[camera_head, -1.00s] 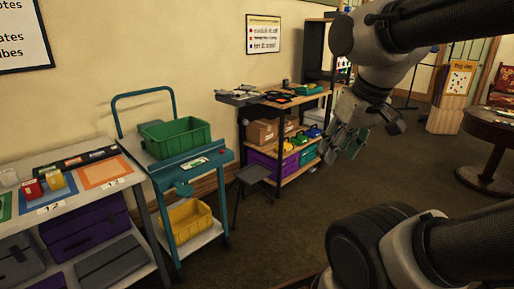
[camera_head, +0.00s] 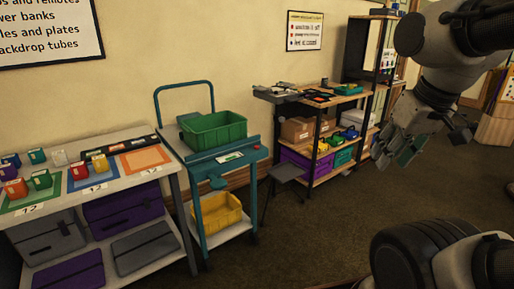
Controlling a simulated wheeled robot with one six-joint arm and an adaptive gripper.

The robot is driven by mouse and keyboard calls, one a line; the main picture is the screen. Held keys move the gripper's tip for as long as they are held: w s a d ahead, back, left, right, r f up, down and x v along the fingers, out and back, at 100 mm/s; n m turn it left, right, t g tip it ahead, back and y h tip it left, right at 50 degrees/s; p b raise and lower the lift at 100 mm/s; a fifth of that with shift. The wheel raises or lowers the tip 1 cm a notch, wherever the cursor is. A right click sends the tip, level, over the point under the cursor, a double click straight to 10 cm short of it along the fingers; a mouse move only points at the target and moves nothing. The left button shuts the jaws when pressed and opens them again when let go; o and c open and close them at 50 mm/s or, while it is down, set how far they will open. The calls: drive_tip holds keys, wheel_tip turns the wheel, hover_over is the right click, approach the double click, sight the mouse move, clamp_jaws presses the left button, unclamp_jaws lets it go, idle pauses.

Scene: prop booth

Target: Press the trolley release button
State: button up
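A teal trolley (camera_head: 199,163) stands against the wall left of the middle, with a raised push handle at its back. A green bin (camera_head: 214,131) sits on its top and a yellow bin (camera_head: 219,212) on its lower shelf. On the front edge of the top are a small white label plate (camera_head: 230,158) and a small red spot (camera_head: 257,148) near the right corner, which looks like a button. My gripper (camera_head: 394,155) hangs at the right, well away from the trolley. Its fingers look apart, with nothing seen between them, but they are dark and small.
A table (camera_head: 172,169) with coloured mats and small blocks stands left of the trolley. The brown floor in front is clear.

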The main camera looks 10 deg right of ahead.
clamp_jaws()
idle(1.1)
